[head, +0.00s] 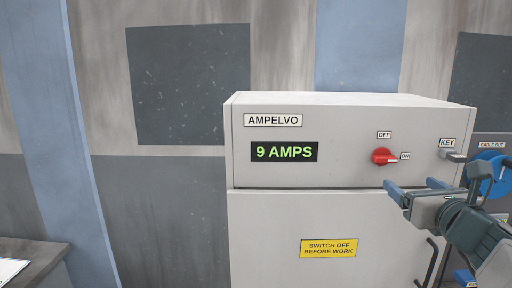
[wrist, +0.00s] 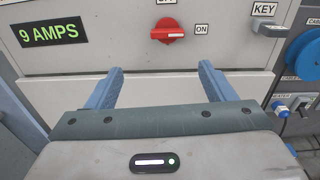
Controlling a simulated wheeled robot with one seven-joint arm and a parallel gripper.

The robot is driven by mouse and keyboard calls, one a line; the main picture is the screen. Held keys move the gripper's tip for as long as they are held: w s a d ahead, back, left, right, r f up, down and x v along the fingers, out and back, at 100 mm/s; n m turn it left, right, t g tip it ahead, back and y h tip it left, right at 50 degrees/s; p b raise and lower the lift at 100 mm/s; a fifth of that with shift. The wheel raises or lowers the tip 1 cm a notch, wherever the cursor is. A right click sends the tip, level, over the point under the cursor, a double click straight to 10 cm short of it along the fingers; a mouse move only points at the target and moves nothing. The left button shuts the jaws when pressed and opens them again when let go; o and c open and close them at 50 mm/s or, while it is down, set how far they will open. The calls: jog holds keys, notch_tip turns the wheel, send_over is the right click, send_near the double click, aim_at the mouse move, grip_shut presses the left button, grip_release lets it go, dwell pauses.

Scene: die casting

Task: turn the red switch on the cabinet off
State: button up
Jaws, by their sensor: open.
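The red switch (head: 384,157) is a round knob on the upper front panel of the grey cabinet (head: 290,205). Its white pointer line points right, toward the ON label (head: 405,156); the OFF label (head: 384,135) is above the knob. In the wrist view the red switch (wrist: 167,31) is ahead of my gripper, between the lines of the two fingers. My gripper (head: 418,186) is open and empty, with blue fingers apart, below and to the right of the switch in the head view. In the wrist view my gripper (wrist: 160,75) does not touch the switch.
A green display (head: 284,151) reads 9 AMPS. A yellow sign (head: 329,248) is on the lower door. A blue cable reel (head: 490,172) and plugs (wrist: 280,108) are at the right. The panel around the switch is clear.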

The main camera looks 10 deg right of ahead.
aim_at(387, 159)
jog(key=shift+m, duration=0.4)
jog(key=p+x, duration=0.1)
jog(key=x, duration=0.3)
jog(key=p+x, duration=0.1)
jog(key=x, duration=0.4)
jog(key=d+p+x, duration=0.1)
jog(key=x, duration=0.3)
jog(key=shift+w+d+r, duration=0.15)
jog(key=shift+r, duration=0.25)
jog(key=shift+h, duration=0.3)
jog(key=c, duration=1)
